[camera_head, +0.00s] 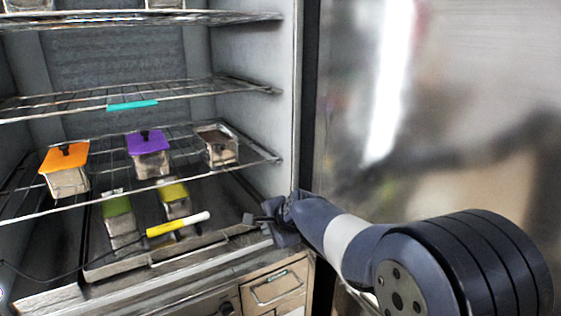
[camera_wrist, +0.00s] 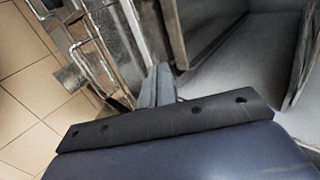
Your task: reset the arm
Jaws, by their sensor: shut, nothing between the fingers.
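My gripper (camera_head: 254,219) is at the right front edge of the open freezer, just above its lower sill. It is shut with nothing in it. In the wrist view the closed fingers (camera_wrist: 157,88) point away from the camera, with the freezer's metal front beyond them. My arm reaches in from the right in the head view.
A wire shelf (camera_head: 265,157) bears containers with an orange lid (camera_head: 64,157) and a purple lid (camera_head: 149,141), and an uncovered one (camera_head: 219,149). Below stand green (camera_head: 117,206) and yellow-topped (camera_head: 174,190) containers. A yellow-handled tool (camera_head: 178,223) lies near a drawer (camera_head: 275,288).

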